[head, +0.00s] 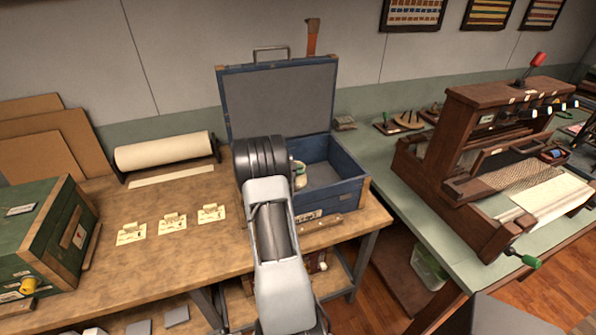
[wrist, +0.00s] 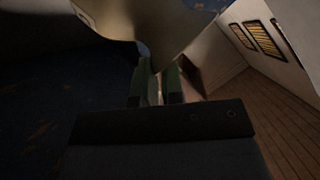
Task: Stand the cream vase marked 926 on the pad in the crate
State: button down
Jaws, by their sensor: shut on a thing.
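The blue crate (head: 345,194) stands on the wooden bench with its lid (head: 275,102) raised behind it. My arm reaches over its left part. The cream vase (head: 299,182) shows only partly inside the crate, beside my wrist. In the wrist view the vase (wrist: 150,22) fills the top middle, dark and close. My gripper (wrist: 157,82), with green fingers, is shut on its narrow part. No number is readable on it. Grey flooring (head: 320,173) shows inside the crate; I cannot make out a separate pad. I cannot tell whether the vase touches the floor.
A green box (head: 40,240) stands at the bench's left. A paper roll (head: 165,151) and several small cards (head: 172,223) lie between it and the crate. A wooden-handled tool (head: 322,224) lies before the crate. A wooden loom (head: 490,170) stands on the right table.

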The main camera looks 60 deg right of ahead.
jog(key=c, duration=1.2)
grip_release()
jog(key=shift+c, duration=0.2)
